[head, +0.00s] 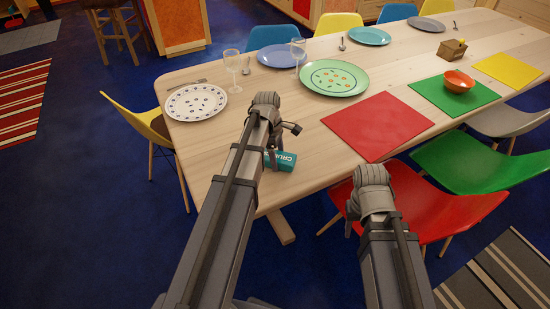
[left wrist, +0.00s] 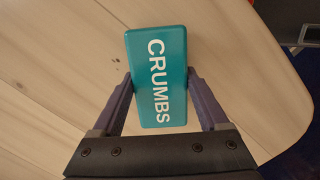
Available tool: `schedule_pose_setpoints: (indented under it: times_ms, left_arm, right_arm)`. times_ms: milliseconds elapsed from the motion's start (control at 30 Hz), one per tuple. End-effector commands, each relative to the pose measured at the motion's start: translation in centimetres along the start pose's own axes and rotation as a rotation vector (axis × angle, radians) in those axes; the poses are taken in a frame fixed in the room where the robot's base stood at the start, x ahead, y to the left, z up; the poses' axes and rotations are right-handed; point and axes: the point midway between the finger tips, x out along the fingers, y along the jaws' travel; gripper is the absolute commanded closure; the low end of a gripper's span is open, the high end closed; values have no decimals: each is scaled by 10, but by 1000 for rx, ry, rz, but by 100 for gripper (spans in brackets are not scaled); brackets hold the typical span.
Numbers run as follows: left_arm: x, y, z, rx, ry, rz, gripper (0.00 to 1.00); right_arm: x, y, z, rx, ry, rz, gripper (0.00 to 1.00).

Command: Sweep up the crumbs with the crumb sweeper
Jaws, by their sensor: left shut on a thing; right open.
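The crumb sweeper is a teal block lettered "CRUMBS". It shows in the head view (head: 284,162) near the table's front edge, partly behind my left arm, and fills the middle of the left wrist view (left wrist: 159,90). My left gripper (left wrist: 160,84) is shut on it, one finger on each side; in the head view the gripper (head: 273,153) is at the wooden table (head: 215,135). I cannot tell whether the sweeper touches the tabletop. My right gripper (head: 353,217) is open, mostly hidden by its wrist, out past the front edge.
A white patterned plate (head: 196,102), two wine glasses (head: 233,65) and a green plate (head: 334,78) stand beyond my left gripper. A red placemat (head: 377,126) lies to its right. A red chair (head: 440,203) is beside my right gripper. Bare wood lies around the sweeper.

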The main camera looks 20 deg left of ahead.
Motion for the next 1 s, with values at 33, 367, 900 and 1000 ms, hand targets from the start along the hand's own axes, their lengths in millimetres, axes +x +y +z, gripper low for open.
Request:
schedule_pose_setpoints:
  times_ms: [33,367,900,1000]
  left_arm:
    - [1,5,4,3,-1,2,83]
    - [2,22,22,2,-1,1,83]
    - [6,38,38,2,0,0,83]
    - [8,44,43,2,0,1,83]
  right_arm:
    - [0,0,0,0,0,0,50]
    - [-1,0,0,0,0,0,50]
    - [1,0,0,0,0,0,50]
    - [1,0,0,0,0,0,50]
